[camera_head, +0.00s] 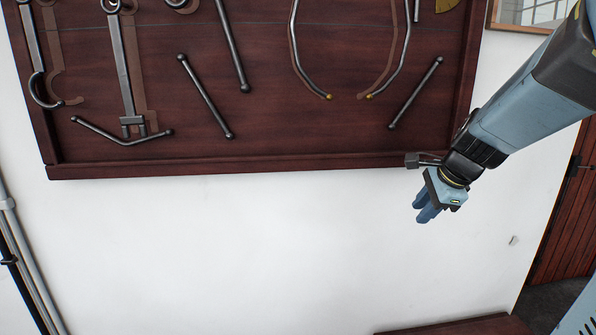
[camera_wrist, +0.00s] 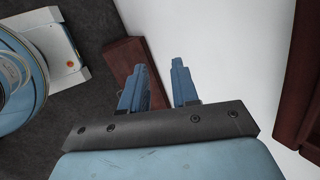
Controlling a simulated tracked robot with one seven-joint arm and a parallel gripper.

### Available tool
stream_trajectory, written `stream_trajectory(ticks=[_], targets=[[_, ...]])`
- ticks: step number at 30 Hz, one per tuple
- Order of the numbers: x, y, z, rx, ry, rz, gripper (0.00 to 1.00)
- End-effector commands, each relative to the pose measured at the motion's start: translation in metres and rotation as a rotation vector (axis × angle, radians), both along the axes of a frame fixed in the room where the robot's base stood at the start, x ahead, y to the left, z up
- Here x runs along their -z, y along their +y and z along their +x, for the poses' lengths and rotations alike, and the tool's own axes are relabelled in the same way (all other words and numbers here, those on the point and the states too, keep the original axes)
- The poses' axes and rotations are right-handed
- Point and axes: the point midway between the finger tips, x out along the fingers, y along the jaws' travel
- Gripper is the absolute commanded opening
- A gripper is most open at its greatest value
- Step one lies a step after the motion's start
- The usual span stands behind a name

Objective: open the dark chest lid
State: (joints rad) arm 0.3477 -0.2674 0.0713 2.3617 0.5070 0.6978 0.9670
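A dark red-brown flat surface, which looks like the top of the chest (camera_head: 455,328), shows at the bottom edge of the head view, mostly cut off. In the wrist view a dark red-brown block, likely the same chest (camera_wrist: 121,55), lies beyond and partly behind the left finger. Its lid seam and any handle cannot be made out. My gripper (camera_head: 424,210) hangs in front of the white wall, above the chest and apart from it. In the wrist view my gripper (camera_wrist: 158,82) has its two blue fingers apart with nothing between them.
A dark wooden tool board (camera_head: 300,165) with several metal tools hangs on the wall, close to my wrist. Grey pipes (camera_head: 22,250) run down the left. A red-brown door (camera_head: 572,220) stands at the right. The white wall below the board is clear.

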Motion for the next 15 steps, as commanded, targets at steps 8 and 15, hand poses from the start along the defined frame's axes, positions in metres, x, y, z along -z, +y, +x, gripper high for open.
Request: stream_trajectory(ticks=[8,15], targets=[[-0.029,0.037,-0.069,-0.576,-0.087,-0.352,0.3],[-0.044,0.047,-0.126,-1.038,-0.141,-0.65,0.3]])
